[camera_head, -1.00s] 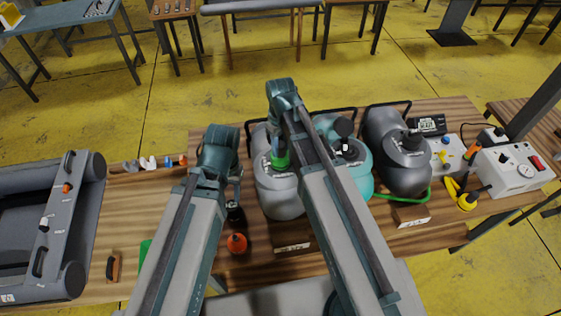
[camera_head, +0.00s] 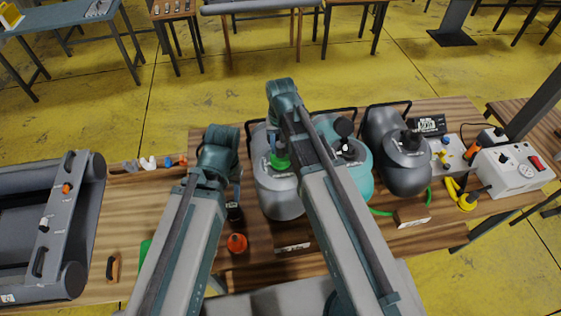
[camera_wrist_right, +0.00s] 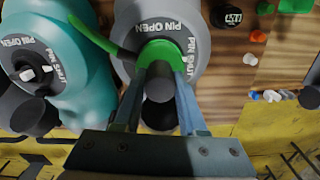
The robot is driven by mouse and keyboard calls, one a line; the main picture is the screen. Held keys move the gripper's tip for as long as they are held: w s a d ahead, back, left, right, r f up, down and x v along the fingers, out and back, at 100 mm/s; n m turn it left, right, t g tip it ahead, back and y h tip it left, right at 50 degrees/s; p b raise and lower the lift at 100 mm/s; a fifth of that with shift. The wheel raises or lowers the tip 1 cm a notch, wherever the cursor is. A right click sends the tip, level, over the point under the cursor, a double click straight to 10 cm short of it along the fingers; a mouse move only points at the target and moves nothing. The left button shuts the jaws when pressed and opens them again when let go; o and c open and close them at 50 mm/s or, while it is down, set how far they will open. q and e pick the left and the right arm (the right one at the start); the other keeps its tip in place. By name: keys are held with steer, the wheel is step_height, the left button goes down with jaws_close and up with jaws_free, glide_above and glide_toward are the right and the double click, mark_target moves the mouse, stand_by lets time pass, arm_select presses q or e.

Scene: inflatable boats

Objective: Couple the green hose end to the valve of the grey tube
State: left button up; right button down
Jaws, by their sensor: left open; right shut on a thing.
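The light grey tube (camera_head: 282,198) stands on the bench, with the teal tube (camera_head: 358,172) and a dark grey tube (camera_head: 402,172) to its right. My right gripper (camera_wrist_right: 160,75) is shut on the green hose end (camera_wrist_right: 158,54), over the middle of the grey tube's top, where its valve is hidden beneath. In the wrist view the hose end appears at the valve, between "PIN OPEN" and "PIN SHUT"; I cannot tell whether it is seated. The green hose (camera_wrist_right: 92,33) runs off to the upper left. My left gripper (camera_head: 237,190) is open and empty, left of the grey tube.
An orange-red cap (camera_head: 237,243) and a black jar (camera_head: 234,212) lie near my left gripper. A grey boat (camera_head: 85,215) fills the bench's left end. A white pump box (camera_head: 512,170) stands at the right, with a wooden block (camera_head: 412,217) left of it.

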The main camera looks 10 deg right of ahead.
stand_by(0.3)
steer(key=m, duration=0.4)
steer(key=shift+c, duration=1.9)
jaws_free()
step_height(320, 180, up, 12)
steer(key=p, duration=1.2)
